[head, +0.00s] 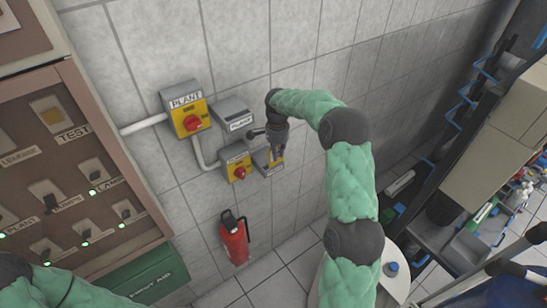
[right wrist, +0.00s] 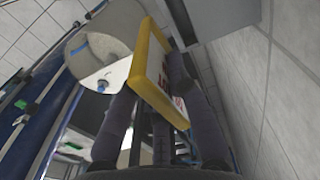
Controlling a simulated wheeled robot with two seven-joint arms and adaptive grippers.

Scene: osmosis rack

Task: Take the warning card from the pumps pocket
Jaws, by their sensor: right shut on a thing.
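The warning card (right wrist: 150,72) has a yellow border and a white face with some red. It stands between the fingers of my right gripper (right wrist: 155,115) in the right wrist view. In the head view, the right gripper (head: 274,146) is at the wall, shut on the card, whose yellow edge (head: 264,158) shows below the fingers. The grey pumps pocket (head: 274,170) is right behind and below, mostly hidden by gripper and card. I cannot tell whether the card's lower edge is still inside it. My left gripper is out of view; only part of the left arm shows.
A yellow-and-grey plant switch (head: 187,112) and a grey plant pocket (head: 234,119) are on the wall up left. A smaller yellow switch (head: 238,170) with a red knob is close left of the gripper. A red extinguisher (head: 234,240) hangs below. A switch panel (head: 70,165) fills the left.

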